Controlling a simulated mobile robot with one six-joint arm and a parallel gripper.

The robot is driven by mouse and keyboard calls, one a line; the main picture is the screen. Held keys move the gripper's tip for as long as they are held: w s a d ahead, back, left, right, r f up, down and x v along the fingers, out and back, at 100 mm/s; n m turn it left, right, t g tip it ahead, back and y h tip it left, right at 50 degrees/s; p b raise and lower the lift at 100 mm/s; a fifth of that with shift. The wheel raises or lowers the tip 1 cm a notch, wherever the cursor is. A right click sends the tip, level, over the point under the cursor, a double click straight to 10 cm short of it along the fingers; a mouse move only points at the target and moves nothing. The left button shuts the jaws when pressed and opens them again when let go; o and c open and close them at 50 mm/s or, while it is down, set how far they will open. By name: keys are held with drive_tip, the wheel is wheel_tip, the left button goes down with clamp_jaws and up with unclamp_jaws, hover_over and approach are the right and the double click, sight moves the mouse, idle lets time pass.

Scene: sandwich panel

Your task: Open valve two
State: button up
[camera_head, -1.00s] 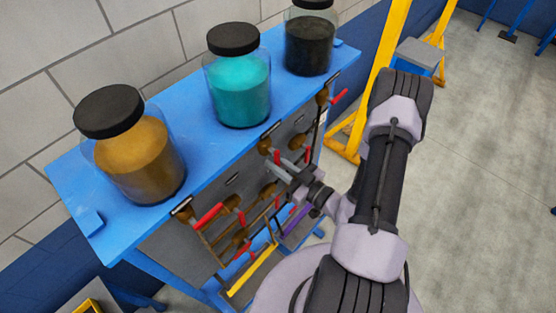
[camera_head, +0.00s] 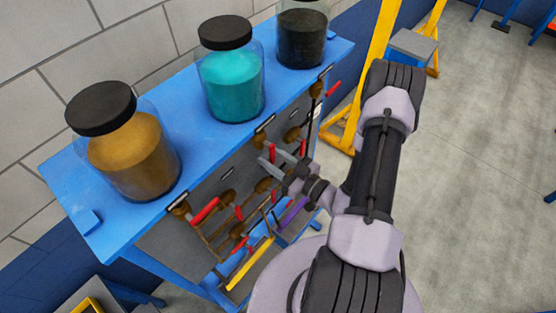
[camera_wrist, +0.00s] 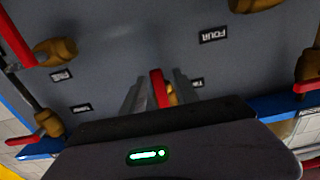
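The valve panel (camera_head: 237,172) is the grey front face of the blue bench, with several brass valves with red handles. In the wrist view a red handle (camera_wrist: 160,88) stands between my gripper's (camera_wrist: 158,92) two grey fingers, with part of its brass valve (camera_wrist: 172,95) behind. A partly hidden label (camera_wrist: 197,82) beside it seems to begin with "Tw". The fingers are apart, with a gap visible to the handle's left; contact on the right is unclear. In the head view my gripper (camera_head: 270,165) is at the panel below the teal jar, fingers parted.
Jars of brown (camera_head: 134,160), teal (camera_head: 232,85) and black (camera_head: 302,38) contents stand on the blue bench top (camera_head: 190,115). Other red handles (camera_head: 205,211) jut out around my gripper. A yellow frame (camera_head: 372,70) stands right of the bench. The floor on the right is open.

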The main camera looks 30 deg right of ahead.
drive_tip(key=b+v, duration=0.3)
drive_tip(key=v, duration=1.4)
drive_tip(key=shift+s+b, duration=0.2)
drive_tip(key=shift+b, duration=0.2)
